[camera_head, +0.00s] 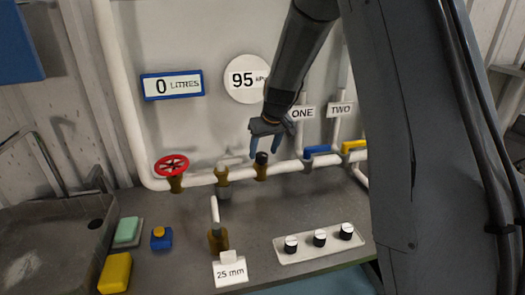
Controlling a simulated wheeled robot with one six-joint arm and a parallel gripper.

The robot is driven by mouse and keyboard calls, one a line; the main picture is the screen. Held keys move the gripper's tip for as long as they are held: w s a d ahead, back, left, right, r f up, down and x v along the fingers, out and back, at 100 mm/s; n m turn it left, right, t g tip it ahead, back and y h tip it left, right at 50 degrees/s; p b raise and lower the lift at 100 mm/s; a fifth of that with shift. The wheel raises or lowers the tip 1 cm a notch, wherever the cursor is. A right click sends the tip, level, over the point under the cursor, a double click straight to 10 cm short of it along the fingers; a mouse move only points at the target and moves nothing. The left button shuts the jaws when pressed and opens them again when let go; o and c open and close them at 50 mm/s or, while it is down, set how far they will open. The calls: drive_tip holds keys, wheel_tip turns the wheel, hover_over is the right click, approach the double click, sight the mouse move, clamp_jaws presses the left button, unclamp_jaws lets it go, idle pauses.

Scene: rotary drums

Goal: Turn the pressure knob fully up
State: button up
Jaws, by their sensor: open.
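A black knob on a brass fitting (261,160) stands upright on the white horizontal pipe. It looks like the pressure knob, though no label on it can be read. My gripper (265,151) is open and points down just above this knob, with one finger to each side of its top. I cannot tell whether the fingers touch it. A round white gauge (243,79) on the wall reads 95 kPa.
A red handwheel (172,166) is left on the pipe; blue (317,151) and yellow (353,145) lever handles are right. A white panel with three black knobs (319,239) and a brass outlet labelled 25 mm (217,240) stand in front. A sink (50,245) is left.

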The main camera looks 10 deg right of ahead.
drive_tip(key=shift+p+x, duration=0.3)
drive_tip(key=shift+x, duration=0.75)
drive_tip(key=c, duration=1)
drive_tip(key=shift+c, duration=0.2)
